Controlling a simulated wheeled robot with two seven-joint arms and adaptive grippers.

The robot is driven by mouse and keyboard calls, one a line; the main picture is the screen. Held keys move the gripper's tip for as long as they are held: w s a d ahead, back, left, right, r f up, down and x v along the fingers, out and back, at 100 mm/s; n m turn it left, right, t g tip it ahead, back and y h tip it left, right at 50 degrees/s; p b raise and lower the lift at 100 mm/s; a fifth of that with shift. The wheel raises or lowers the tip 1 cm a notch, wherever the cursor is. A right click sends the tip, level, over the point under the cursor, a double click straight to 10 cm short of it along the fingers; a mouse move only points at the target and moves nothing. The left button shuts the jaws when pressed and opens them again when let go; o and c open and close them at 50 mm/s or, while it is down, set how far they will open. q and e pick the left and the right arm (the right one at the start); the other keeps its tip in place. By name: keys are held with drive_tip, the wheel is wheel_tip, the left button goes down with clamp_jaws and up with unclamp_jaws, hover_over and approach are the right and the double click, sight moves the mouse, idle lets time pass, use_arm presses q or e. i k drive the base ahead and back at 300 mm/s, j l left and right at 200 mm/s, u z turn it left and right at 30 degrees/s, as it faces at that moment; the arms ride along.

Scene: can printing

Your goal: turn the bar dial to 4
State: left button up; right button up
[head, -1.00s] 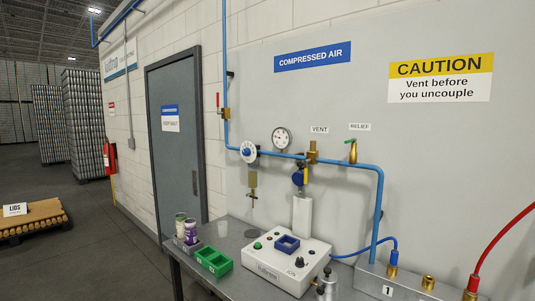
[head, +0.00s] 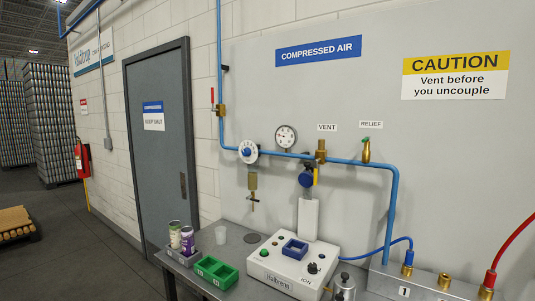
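A round white dial with a blue centre knob (head: 249,150) sits on the blue air pipe, right of the door. Its markings are too small to read. A round pressure gauge (head: 286,138) with a white face and dark needle stands above the pipe to its right. I cannot read its numbers. Neither of my grippers is in view.
A red-handled valve (head: 219,108) is upper left of the dial. Floor (head: 85,265) is free at left.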

sight(246, 152)
drive_tip(key=i+j+z, duration=0.15)
drive_tip(key=j+z, duration=0.35)
drive_tip(key=j, duration=0.2)
drive_tip(key=j+z, duration=0.45)
drive_tip(key=j, duration=0.2)
drive_tip(key=i+j, duration=0.05)
